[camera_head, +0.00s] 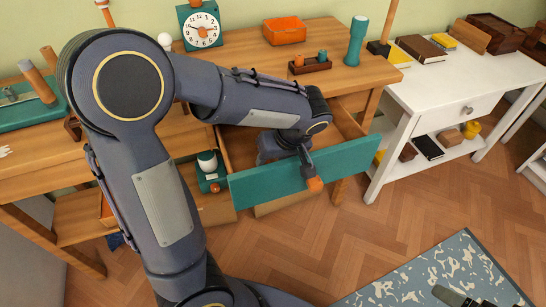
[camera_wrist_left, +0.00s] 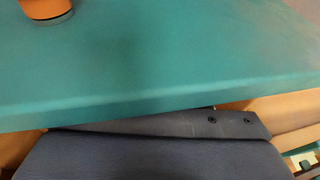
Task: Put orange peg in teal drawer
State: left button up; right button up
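The teal drawer (camera_head: 340,163) under the wooden table is pulled out, its inside partly hidden by my left arm. An orange knob (camera_head: 315,184) is on its front. In the left wrist view the teal front (camera_wrist_left: 150,60) fills the upper part, with the orange knob (camera_wrist_left: 46,8) at top left. My left gripper (camera_head: 308,165) is at the drawer front, a dark finger reaching over it towards the knob. Its opening is hidden. A small orange peg (camera_head: 298,60) stands in a dark wooden holder on the table, beside a teal peg.
The tabletop (camera_head: 345,80) holds a teal clock (camera_head: 201,27), an orange box (camera_head: 285,30) and a teal vase-like object (camera_head: 356,42). A white table (camera_head: 440,90) with books stands right. The floor before the drawer is clear; a patterned rug (camera_head: 400,287) lies bottom right.

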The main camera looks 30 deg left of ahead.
pick_arm(q)
jog(key=shift+r, duration=0.2)
jog(key=p+v, duration=0.4)
jog(key=v, duration=0.8)
jog(key=shift+a+r+p, duration=0.1)
jog(key=shift+r+p, duration=0.15)
jog(key=shift+p, duration=0.15)
jog(key=shift+s+r, duration=0.1)
jog(key=shift+r, duration=0.05)
jog(key=s+a+m+h, duration=0.1)
jog(key=s, duration=0.1)
jog(key=s+h, duration=0.1)
jog(key=s, duration=0.1)
jog(key=s+a+m+h, duration=0.1)
jog(key=s+h, duration=0.1)
jog(key=shift+s+a+f+m, duration=0.3)
jog(key=shift+a+f, duration=0.05)
jog(key=shift+f, duration=0.05)
jog(key=s+d+f+m+t+h, duration=0.1)
jog(key=s+m+t+h, duration=0.3)
jog(key=s, duration=0.4)
jog(key=shift+s+d+f+m+t, duration=0.3)
jog(key=shift+d+m+t, duration=0.2)
jog(key=shift+d+m, duration=0.1)
jog(key=shift+r, duration=0.1)
